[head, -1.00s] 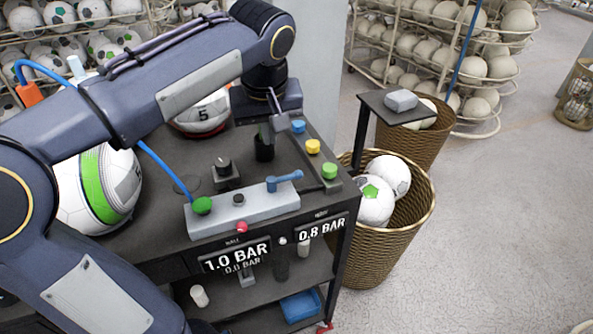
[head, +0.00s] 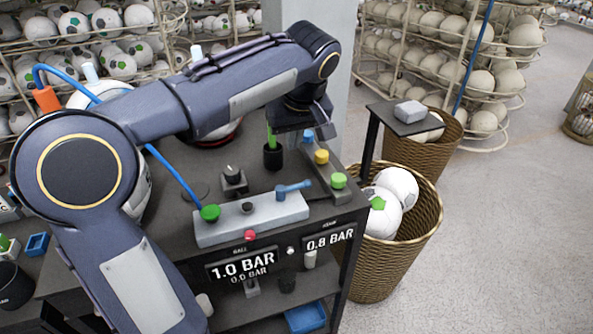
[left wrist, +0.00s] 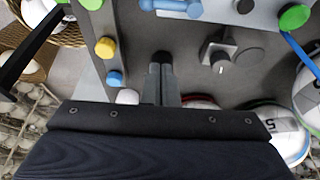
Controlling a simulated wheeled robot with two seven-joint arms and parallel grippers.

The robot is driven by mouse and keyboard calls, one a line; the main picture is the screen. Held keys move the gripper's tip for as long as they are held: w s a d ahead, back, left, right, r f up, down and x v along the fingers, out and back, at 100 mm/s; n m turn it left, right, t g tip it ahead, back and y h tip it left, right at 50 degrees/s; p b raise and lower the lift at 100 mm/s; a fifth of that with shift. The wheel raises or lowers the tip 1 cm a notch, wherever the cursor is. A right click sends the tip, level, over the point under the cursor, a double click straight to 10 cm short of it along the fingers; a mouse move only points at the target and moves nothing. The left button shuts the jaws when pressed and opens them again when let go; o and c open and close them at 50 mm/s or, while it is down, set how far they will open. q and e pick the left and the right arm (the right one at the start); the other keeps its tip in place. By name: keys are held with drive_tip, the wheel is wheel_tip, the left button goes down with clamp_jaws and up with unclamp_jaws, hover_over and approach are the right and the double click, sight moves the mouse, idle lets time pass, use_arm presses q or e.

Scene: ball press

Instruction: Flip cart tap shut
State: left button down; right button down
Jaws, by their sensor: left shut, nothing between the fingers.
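The cart tap is a blue lever (head: 294,187) on the grey valve block (head: 252,219) on the cart's dark top. The lever lies roughly along the block and points right in the head view. In the left wrist view the lever (left wrist: 172,8) is at the top edge. My left gripper (left wrist: 163,62) is shut and empty, apart from the tap, over the cart top between the black knob (left wrist: 219,57) and the coloured knobs. My right gripper is not in view.
Green (head: 338,180), yellow (head: 321,156) and blue knobs line the cart's right edge. A black cup (head: 272,157) stands on the cart top. A green cap (head: 210,212) with a blue hose sits at the block's left. A wicker basket of balls (head: 412,236) stands to the right.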

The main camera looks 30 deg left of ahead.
sight(293, 187)
use_arm(q)
drive_tip(key=f, duration=0.7)
drive_tip(key=shift+s+d+p, duration=0.3)
drive_tip(key=shift+s+d, duration=0.05)
drive_tip(key=shift+d, duration=0.05)
drive_tip(key=shift+s+d+f, duration=0.1)
drive_tip(key=shift+d+f, duration=0.05)
drive_tip(key=shift+f, duration=0.1)
